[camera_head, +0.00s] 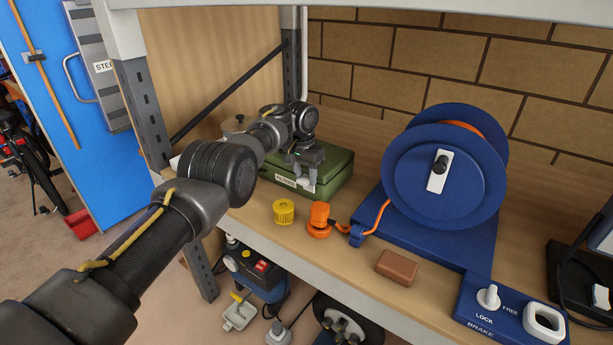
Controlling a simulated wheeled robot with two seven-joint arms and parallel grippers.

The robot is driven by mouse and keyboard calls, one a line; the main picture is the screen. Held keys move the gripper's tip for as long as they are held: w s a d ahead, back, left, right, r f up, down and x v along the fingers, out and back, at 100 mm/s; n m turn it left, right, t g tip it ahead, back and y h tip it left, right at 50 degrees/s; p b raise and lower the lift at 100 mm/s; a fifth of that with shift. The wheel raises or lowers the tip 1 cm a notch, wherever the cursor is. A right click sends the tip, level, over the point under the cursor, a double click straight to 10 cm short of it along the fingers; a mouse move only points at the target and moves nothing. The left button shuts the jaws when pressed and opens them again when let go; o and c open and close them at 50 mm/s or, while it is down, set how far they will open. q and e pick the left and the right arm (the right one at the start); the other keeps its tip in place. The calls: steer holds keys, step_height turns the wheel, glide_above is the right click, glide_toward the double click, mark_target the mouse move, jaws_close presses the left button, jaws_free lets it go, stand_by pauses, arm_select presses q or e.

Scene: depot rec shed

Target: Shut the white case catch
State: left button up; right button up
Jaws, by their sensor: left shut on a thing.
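A green case (335,172) with a white label (286,181) on its front stands on the wooden shelf, and its lid looks down. My left arm reaches in from the left, and its gripper (306,178) is at the front of the case, right of the label. It is shut on the small white catch (313,179), which is mostly hidden by the fingers, so I cannot tell its exact angle. My right gripper is not in view.
A yellow knurled cap (284,211), an orange plug (319,219) and a brown block (397,267) lie in front of the case. A blue cable reel (436,180) stands to the right, near a blue brake panel (485,318). A grey post (140,100) stands left.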

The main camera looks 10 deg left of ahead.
mark_target(303, 182)
arm_select(q)
steer(key=o, duration=1)
steer(key=shift+s+a+f, duration=0.1)
steer(key=shift+s+a, duration=0.1)
steer(key=shift+d, duration=0.15)
steer(key=shift+d+r, duration=0.1)
steer(key=shift+r, duration=0.15)
step_height(303, 182, up, 10)
steer(key=s+b, duration=0.1)
steer(key=b, duration=0.1)
steer(key=shift+a+r, duration=0.15)
steer(key=shift+a, duration=0.25)
steer(key=shift+d, duration=0.15)
